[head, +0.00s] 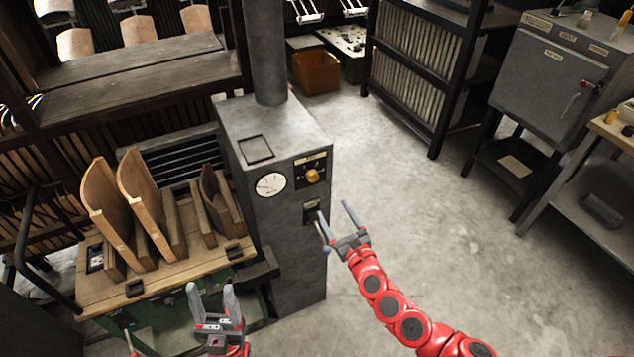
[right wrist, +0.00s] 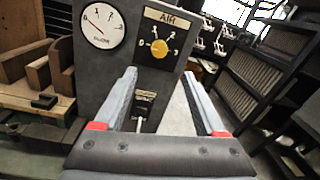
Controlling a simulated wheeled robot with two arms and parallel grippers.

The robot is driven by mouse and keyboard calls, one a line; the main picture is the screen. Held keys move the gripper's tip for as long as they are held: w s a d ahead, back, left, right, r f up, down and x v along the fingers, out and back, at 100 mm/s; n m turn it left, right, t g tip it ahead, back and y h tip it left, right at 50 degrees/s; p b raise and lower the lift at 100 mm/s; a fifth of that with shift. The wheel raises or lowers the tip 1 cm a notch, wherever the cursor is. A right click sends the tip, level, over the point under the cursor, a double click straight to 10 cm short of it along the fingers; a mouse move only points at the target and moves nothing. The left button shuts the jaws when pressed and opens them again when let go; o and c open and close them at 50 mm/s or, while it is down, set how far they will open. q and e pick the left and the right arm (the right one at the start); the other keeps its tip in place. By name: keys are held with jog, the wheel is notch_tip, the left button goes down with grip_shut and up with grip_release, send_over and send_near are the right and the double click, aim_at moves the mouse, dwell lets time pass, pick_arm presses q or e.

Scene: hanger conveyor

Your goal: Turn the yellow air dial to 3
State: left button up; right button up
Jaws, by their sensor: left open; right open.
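The yellow air dial (head: 313,176) is a round knob on a black plate on the front of a grey machine cabinet (head: 290,240). In the right wrist view the dial (right wrist: 159,48) sits under the word AIR, with 0 at its left, 1 and 2 above and 3 at its right. I cannot tell which number it points to. My right gripper (head: 333,211) is open and empty, in front of the cabinet and below the dial, apart from it. In the right wrist view its fingers frame the space below the dial. My left gripper (head: 211,291) is open and empty near the wooden bench.
A white round gauge (head: 271,184) is left of the dial, and a small switch box (head: 312,211) is below it. A wooden bench (head: 190,268) with curved wooden panels stands at the left. A dark rack (head: 418,70) is at the back. The floor (head: 400,190) right of the cabinet is clear.

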aim_at(314, 179)
jog(key=b+x, duration=0.2)
jog(key=x, duration=0.9)
jog(key=shift+w+a+b, duration=0.2)
jog(key=shift+w+b, duration=0.1)
grip_shut()
